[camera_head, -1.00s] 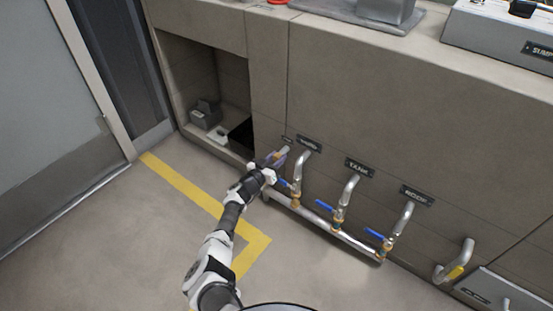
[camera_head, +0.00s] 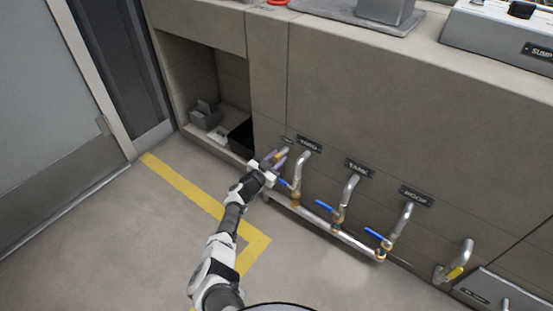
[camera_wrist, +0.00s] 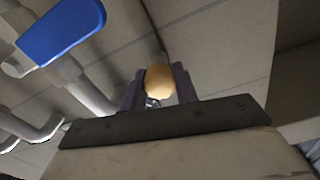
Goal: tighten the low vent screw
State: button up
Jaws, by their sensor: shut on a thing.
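The low vent screw shows in the wrist view as a rounded brass-coloured knob (camera_wrist: 159,82) between my two purple fingers. My gripper (camera_wrist: 158,88) is shut on it, one finger on each side. In the head view my gripper (camera_head: 276,158) reaches to the cabinet front at the far left of the pipe row, below a small dark label (camera_head: 287,140). The screw itself is small and mostly hidden by the fingers there. I cannot tell how far it is screwed in.
Right of my gripper, pipes with blue-handled valves (camera_head: 325,206) join a low horizontal pipe (camera_head: 316,225). A blue handle (camera_wrist: 62,32) is close on the left in the wrist view. An open recess (camera_head: 207,85) lies to the left. The floor in front is clear.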

jog(key=shift+m, duration=0.6)
jog(key=o, duration=1)
jog(key=shift+c, duration=0.2)
jog(key=shift+s+a+r+p, duration=0.15)
jog(key=shift+s+a+p, duration=0.25)
jog(key=shift+p, duration=0.25)
jog(key=p+v, duration=0.8)
jog(key=v, duration=0.4)
jog(key=shift+s+a+p, duration=0.15)
jog(key=shift+s+p, duration=0.25)
